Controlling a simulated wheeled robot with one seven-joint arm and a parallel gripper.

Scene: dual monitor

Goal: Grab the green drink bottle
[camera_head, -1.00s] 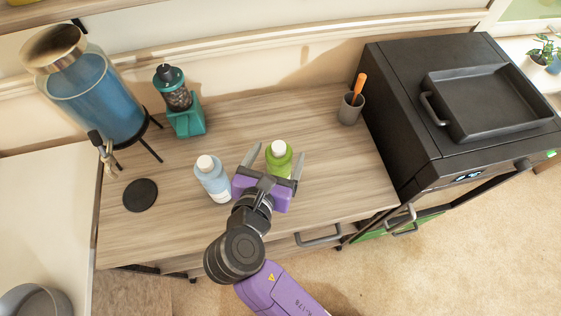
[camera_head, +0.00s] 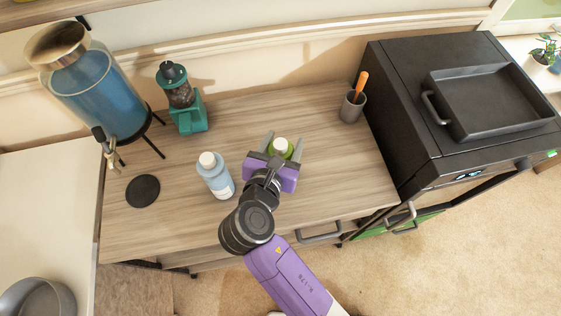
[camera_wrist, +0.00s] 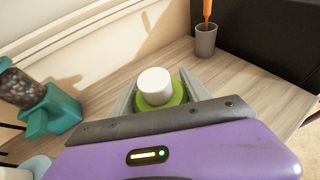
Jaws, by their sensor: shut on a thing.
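The green drink bottle (camera_head: 281,149) with a white cap stands upright on the wooden counter, between the two fingers of my gripper (camera_head: 283,142). The purple gripper body hides most of its lower part in the head view. In the wrist view the bottle's white cap and green shoulder (camera_wrist: 156,98) show between the grey fingers (camera_wrist: 158,92). My gripper is shut on the green bottle. I cannot tell whether its base touches the counter.
A blue bottle (camera_head: 216,176) with a white cap stands close left of my gripper. A grey cup (camera_head: 352,107) with an orange-handled tool, a teal grinder (camera_head: 189,118), a black disc (camera_head: 142,190) and a blue dispenser (camera_head: 97,92) share the counter (camera_head: 325,170). A black grill (camera_head: 400,110) stands right.

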